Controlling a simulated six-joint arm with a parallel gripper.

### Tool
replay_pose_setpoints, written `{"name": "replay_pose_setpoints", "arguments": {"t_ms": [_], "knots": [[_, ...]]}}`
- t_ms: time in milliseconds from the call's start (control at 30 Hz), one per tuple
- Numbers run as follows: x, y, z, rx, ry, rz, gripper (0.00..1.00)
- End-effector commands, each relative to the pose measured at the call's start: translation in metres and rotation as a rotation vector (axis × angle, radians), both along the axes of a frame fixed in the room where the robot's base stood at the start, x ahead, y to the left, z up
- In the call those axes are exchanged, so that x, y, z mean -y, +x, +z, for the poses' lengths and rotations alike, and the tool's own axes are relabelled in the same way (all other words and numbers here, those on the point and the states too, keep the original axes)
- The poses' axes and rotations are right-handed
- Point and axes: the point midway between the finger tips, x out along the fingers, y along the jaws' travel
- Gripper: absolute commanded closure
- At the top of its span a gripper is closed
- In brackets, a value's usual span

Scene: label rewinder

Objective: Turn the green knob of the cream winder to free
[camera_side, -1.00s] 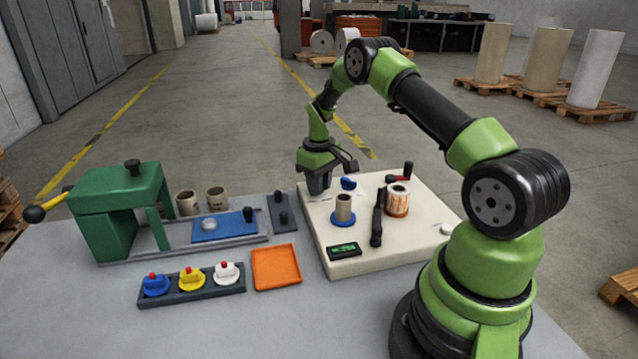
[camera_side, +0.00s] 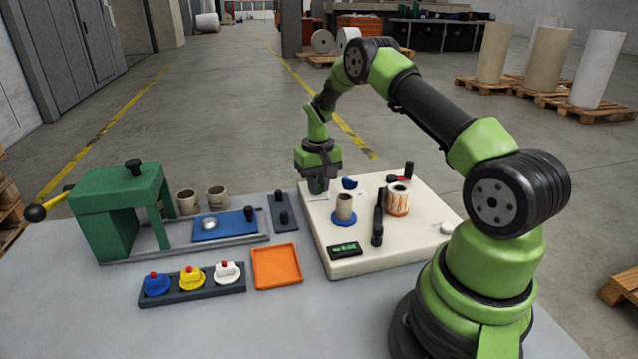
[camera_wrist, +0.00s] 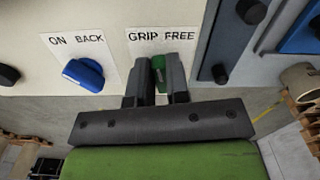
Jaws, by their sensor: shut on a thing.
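The cream winder (camera_side: 318,228) lies flat at the right of the bench. Its green knob (camera_wrist: 159,66) shows in the wrist view between my two fingers, under a label (camera_wrist: 162,36) reading GRIP and FREE. My gripper (camera_wrist: 156,72) is shut on this knob, one finger on each side. Only a narrow green strip of the knob shows, so where its pointer aims is hard to tell. In the side view my gripper (camera_side: 318,187) is down at the winder's far left corner, and the fingers largely hide the knob.
A blue knob (camera_wrist: 84,75) by an ON/BACK label sits beside my gripper. A cardboard core (camera_side: 344,206) stands on a blue disc on the winder, with a black arm (camera_side: 377,222) and an orange-patterned roll (camera_side: 397,202) nearby. A dark plate (camera_side: 281,213) lies left of the winder.

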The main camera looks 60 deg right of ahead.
Motion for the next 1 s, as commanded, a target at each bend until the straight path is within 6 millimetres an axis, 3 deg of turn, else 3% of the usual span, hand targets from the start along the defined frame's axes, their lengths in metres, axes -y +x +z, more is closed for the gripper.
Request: {"name": "replay_pose_setpoints", "arguments": {"t_ms": [600,1000], "knots": [[-0.0036,0.0046,0.0001,-0.001,-0.001,-0.555,1.0],[-0.0042,0.0068,0.0001,-0.001,-0.001,-0.755,1.0]]}}
